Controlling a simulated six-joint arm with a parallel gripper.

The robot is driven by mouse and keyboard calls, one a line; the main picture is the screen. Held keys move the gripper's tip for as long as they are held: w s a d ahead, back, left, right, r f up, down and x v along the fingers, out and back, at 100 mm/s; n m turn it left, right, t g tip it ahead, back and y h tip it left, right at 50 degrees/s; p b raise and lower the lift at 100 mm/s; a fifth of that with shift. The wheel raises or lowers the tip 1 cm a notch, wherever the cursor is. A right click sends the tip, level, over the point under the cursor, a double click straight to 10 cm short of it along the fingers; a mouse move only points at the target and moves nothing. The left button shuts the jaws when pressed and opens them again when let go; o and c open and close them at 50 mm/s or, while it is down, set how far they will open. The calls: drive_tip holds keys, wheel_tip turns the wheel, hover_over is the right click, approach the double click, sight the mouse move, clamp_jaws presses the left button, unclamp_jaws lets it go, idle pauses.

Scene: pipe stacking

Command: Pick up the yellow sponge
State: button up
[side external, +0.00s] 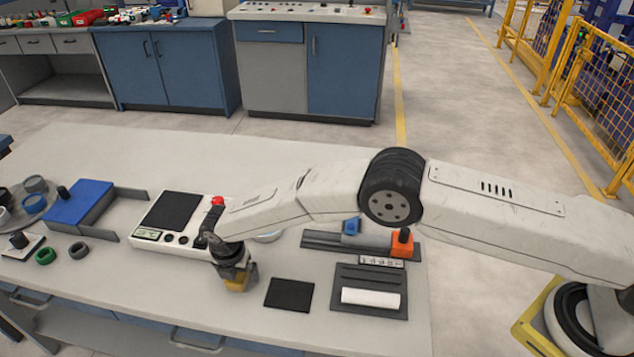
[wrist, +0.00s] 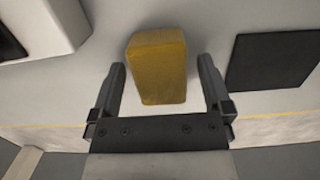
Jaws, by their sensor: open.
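The yellow sponge (wrist: 158,62) lies on the grey table, upright in the middle of the wrist view. In the side external view it shows as a small yellow block (side external: 238,284) under my gripper (side external: 234,268), partly hidden by it. In the wrist view my gripper (wrist: 162,75) is open, with one finger on each side of the sponge's near part. Gaps show between the sponge and both fingers. The sponge's far end reaches beyond the fingertips.
A black square pad (side external: 289,293) lies right of the sponge. A white control box (side external: 172,222) with a red button stands behind it to the left. A dark tray with a white cylinder (side external: 370,296) is farther right. The table's front edge (side external: 215,321) is close.

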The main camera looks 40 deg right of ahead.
idle(0.4)
drive_tip(key=c, duration=1.2)
drive_tip(key=shift+r, duration=0.1)
drive_tip(key=shift+c, duration=0.2)
drive_tip(key=shift+r, duration=1.6)
drive_tip(key=s+d+r, duration=0.6)
drive_tip(key=s+r, duration=0.3)
drive_tip(key=s, duration=0.3)
drive_tip(key=shift+s+d+r, duration=0.2)
drive_tip(key=shift+s+r, duration=0.05)
drive_tip(key=shift+r, duration=0.05)
